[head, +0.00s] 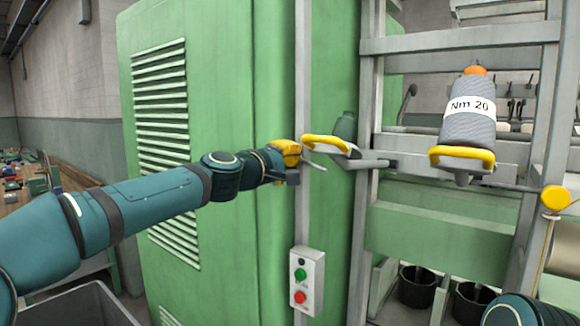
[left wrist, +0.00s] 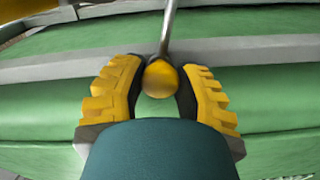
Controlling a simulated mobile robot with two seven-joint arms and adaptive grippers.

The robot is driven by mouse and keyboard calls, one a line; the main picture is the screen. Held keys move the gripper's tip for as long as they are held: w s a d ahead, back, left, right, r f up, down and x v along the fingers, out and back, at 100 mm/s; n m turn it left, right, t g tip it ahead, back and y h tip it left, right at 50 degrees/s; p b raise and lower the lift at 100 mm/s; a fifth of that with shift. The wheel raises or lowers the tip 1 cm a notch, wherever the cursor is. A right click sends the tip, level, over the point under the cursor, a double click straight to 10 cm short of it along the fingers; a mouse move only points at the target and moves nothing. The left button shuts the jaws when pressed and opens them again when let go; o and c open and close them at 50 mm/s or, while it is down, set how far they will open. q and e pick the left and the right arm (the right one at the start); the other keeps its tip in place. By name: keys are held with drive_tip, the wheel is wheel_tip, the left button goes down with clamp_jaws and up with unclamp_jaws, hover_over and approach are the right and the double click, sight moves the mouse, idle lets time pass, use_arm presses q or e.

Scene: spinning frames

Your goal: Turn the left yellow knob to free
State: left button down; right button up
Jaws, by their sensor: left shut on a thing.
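The left yellow knob (left wrist: 160,79) is a round ball on the end of a grey metal rod. It sits between the yellow ribbed fingers of my left gripper (left wrist: 158,90), which is shut on it. In the head view my left gripper (head: 289,153) is at the right edge of the green cabinet's front, and its fingers hide the knob there. A thin grey lever shows just right of the fingers. Another yellow knob (head: 555,197) is at the far right, apart from my gripper. My right gripper is not in view.
A yellow-handled holder with a small dark green cone (head: 345,126) is close to the right of my gripper. A grey "Nm 20" bobbin (head: 467,125) stands on another holder. A button box (head: 307,280) is below on the green cabinet (head: 225,60).

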use_arm(q)
drive_tip(key=shift+m, duration=0.7)
drive_tip(key=c, duration=0.6)
unclamp_jaws()
